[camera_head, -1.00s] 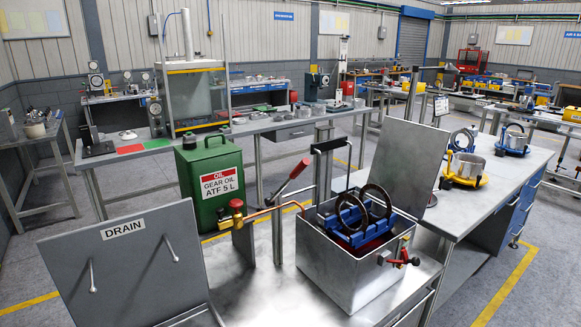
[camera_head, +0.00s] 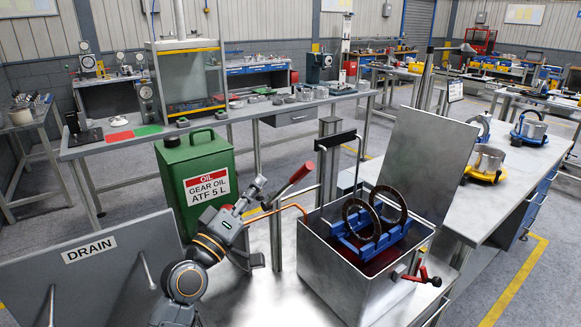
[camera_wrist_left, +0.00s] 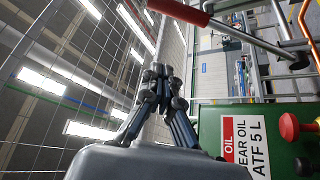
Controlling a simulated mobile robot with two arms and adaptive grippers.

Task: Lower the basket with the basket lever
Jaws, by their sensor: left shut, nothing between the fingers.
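The blue basket (camera_head: 368,238) holds dark rings (camera_head: 361,217) and hangs in the open metal tank (camera_head: 345,278), at the level of its rim. The likely basket lever, a rod with a red grip (camera_head: 301,172), slants up to the right beside the tank; its red grip also shows at the top of the left wrist view (camera_wrist_left: 180,12). My left gripper (camera_head: 259,183) is left of the grip and apart from it. In the left wrist view its fingers (camera_wrist_left: 160,72) are together and empty. My right gripper is not in view.
A green oil can (camera_head: 195,175) stands behind my left arm. The DRAIN lid (camera_head: 90,285) is raised at left, and another lid (camera_head: 408,165) stands open behind the tank. A red-handled valve (camera_head: 425,276) sticks out from the tank's front, and a copper pipe (camera_head: 285,209) crosses to the tank.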

